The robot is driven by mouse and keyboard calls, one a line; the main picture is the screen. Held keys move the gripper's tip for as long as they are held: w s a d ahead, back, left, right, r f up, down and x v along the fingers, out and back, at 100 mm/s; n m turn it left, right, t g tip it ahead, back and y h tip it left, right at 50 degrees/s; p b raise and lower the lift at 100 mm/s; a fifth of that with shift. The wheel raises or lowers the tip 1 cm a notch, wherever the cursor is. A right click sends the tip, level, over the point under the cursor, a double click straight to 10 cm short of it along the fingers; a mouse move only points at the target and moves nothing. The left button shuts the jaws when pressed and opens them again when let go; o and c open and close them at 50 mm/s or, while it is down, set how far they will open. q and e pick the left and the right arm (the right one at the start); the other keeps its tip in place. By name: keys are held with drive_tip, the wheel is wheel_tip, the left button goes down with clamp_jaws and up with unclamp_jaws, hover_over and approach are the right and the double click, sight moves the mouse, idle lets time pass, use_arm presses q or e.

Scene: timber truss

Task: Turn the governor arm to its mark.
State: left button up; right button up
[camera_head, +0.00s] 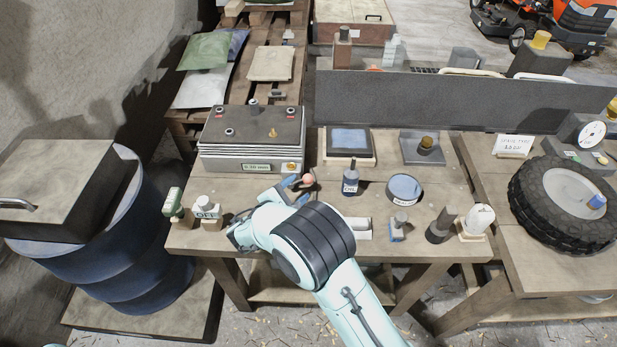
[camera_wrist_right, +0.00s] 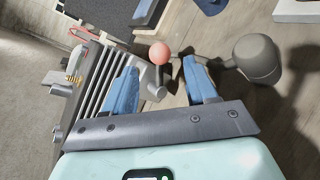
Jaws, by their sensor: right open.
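The governor arm appears to be a small lever with a pinkish-red ball knob (camera_head: 308,180) at the front of the workbench. In the right wrist view the red ball (camera_wrist_right: 160,52) tops a short grey stem, and a thin rod runs right to a dark grey rounded weight (camera_wrist_right: 258,58). My right gripper (camera_head: 298,189) is open, with its two blue fingers on either side of the ball and stem. A gap shows on both sides, so it holds nothing. I cannot make out the mark; my right arm hides part of the bench front. My left gripper is out of view.
A ribbed grey machine box (camera_head: 252,140) stands behind the gripper. A blue barrel (camera_head: 130,230) is at left, a tyre (camera_head: 535,215) at right.

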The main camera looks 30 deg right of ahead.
sight(305, 181)
drive_tip(key=x, duration=0.7)
drive_tip(key=shift+w+d, duration=0.15)
clamp_jaws()
